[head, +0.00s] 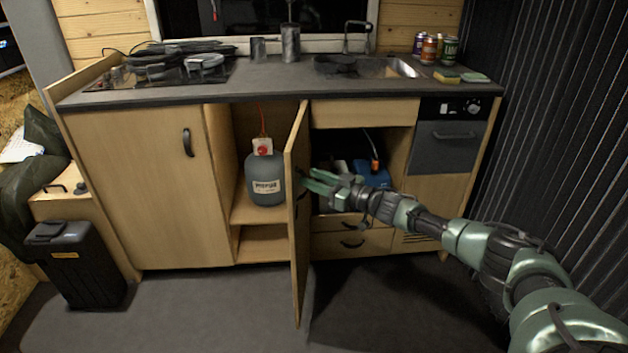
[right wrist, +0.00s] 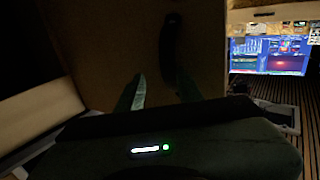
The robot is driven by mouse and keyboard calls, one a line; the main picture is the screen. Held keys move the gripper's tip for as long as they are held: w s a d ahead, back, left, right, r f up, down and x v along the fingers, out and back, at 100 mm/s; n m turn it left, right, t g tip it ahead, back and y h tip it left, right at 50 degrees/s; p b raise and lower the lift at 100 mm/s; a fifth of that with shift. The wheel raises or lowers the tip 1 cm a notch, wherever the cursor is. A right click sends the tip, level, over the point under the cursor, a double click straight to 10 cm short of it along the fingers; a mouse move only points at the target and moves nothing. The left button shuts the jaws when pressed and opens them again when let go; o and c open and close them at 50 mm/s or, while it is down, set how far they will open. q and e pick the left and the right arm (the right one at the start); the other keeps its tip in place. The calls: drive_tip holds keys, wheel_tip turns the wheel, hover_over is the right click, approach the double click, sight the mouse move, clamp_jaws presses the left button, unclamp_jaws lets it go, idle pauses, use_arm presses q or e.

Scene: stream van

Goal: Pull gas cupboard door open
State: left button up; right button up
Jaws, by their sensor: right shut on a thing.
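The gas cupboard door (head: 297,230) stands swung out from the counter, seen nearly edge-on. Behind it, to the left, a grey gas bottle (head: 265,178) with a white label and red knob stands on a shelf. My right gripper (head: 312,183) reaches from the right to the outer face of the door. It is shut on the dark door handle, mostly hidden by the fingers in the head view. In the right wrist view the dark handle (right wrist: 171,42) runs up the door panel (right wrist: 120,40) from between the fingers (right wrist: 160,92). My left gripper is out of view.
A closed cupboard (head: 150,190) is to the left. A blue container (head: 372,174) sits in the open compartment on the right, above drawers (head: 350,244). A dark bin (head: 75,262) stands at the far left. The floor (head: 215,305) before the door is clear.

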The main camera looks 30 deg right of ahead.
drive_tip(key=shift+r, duration=0.35)
idle(0.3)
